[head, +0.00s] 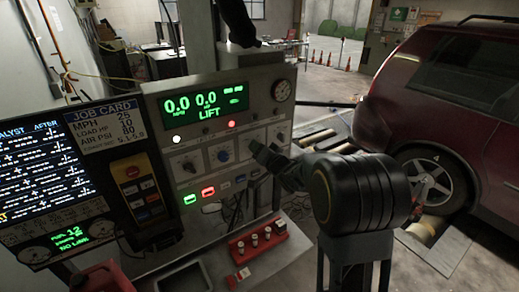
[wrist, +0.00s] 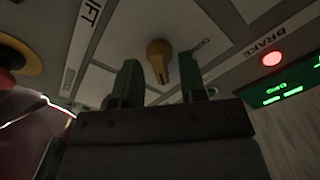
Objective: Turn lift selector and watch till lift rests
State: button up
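The console (head: 215,105) stands at the middle of the head view, its green display (head: 206,101) reading 0.0, 0.0 and LIFT. In the wrist view an orange-yellow knob (wrist: 158,58) sits on a light plate beside a LIFT label (wrist: 91,12). My gripper (wrist: 160,80) is open, with its two fingers apart on either side of the knob in the picture. Contact cannot be told. In the head view my gripper (head: 268,156) is at the right of the knob row and hides part of the panel. The red car's wheel (head: 432,178) is near a floor roller (head: 427,232).
A red lamp (wrist: 271,58) by the BRAKE label is lit. A pendant (head: 138,191) hangs left. A red rack (head: 258,243) sits on the shelf below.

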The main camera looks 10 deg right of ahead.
jog(key=b+v, duration=0.2)
jog(key=v, duration=1.2)
jog(key=shift+b, duration=0.3)
jog(key=shift+w, duration=0.1)
jog(key=s+d+f+g+h, duration=0.5)
jog(key=d+f+g+h, duration=0.3)
jog(key=f+h, duration=0.1)
jog(key=s+a+r+n+g+y, duration=0.1)
jog(key=s+a+n+g, duration=0.1)
jog(key=s+a, duration=0.4)
jog(key=s+a+r+n+g+y, duration=0.2)
jog(key=s+a, duration=0.4)
jog(key=s, duration=0.1)
jog(key=shift+a+r+n+g, duration=0.25)
jog(key=shift+a+n+g, duration=0.05)
jog(key=shift+a+g, duration=0.1)
